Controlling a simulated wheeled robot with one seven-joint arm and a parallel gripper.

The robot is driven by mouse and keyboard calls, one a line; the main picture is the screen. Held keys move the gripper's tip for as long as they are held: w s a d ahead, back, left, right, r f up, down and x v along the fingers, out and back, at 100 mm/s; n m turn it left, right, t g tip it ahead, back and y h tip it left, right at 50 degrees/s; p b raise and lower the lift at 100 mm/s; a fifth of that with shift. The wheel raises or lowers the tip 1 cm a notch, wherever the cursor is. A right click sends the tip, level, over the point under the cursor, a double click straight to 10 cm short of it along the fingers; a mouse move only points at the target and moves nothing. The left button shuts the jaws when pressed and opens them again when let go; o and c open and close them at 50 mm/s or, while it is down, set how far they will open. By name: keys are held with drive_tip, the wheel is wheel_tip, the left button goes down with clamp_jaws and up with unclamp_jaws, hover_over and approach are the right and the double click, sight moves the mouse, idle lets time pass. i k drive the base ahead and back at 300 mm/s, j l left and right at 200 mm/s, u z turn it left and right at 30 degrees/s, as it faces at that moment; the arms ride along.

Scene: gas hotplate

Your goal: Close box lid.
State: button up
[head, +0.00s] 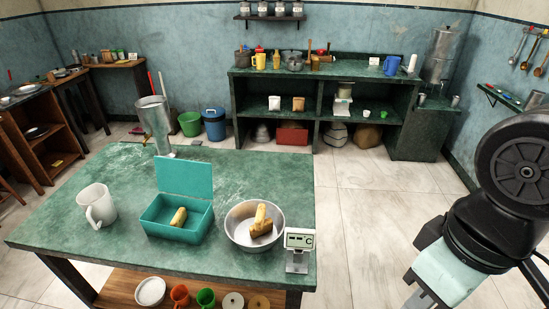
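The teal box (178,219) stands on the green table, left of a metal bowl. Its lid (185,179) is open and stands nearly upright along the box's back edge. A yellowish, bread-like piece (179,216) lies inside the box. Part of my arm shows at the right edge, well to the right of the table and apart from the box.
The bowl (240,236) with a yellowish piece stands just right of the box, and a small scale-like device (298,248) at the table's right corner. A white mug (96,206) is to the left, a metal cylinder (155,122) behind. Floor right of the table is clear.

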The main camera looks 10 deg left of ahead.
sight(183, 177)
drive_tip(key=l+z, duration=0.1)
drive_tip(key=z, duration=0.35)
drive_tip(key=i+l+z, duration=0.1)
drive_tip(key=z, duration=0.35)
drive_tip(key=i+z, duration=0.1)
drive_tip(key=z, duration=0.3)
drive_tip(key=i+l+z, duration=0.1)
drive_tip(key=z, duration=0.35)
drive_tip(key=i+u, duration=0.2)
drive_tip(key=i, duration=0.25)
drive_tip(key=i+l+u, duration=0.2)
drive_tip(key=i, duration=0.2)
drive_tip(key=i+j+u, duration=0.15)
drive_tip(key=i+u, duration=0.45)
drive_tip(key=u, duration=0.2)
drive_tip(key=i+u, duration=0.7)
drive_tip(key=i, duration=0.5)
drive_tip(key=i+l+u, duration=0.1)
drive_tip(key=i+u, duration=0.2)
drive_tip(key=i, duration=0.55)
drive_tip(key=i+u, duration=0.4)
drive_tip(key=i+l+u, duration=0.1)
drive_tip(key=i+u, duration=0.35)
drive_tip(key=i+l+u, duration=0.2)
drive_tip(key=i+u, duration=0.2)
drive_tip(key=u, duration=2.45)
drive_tip(key=i+j+z, duration=0.25)
drive_tip(key=i+j, duration=0.1)
drive_tip(key=i, duration=0.1)
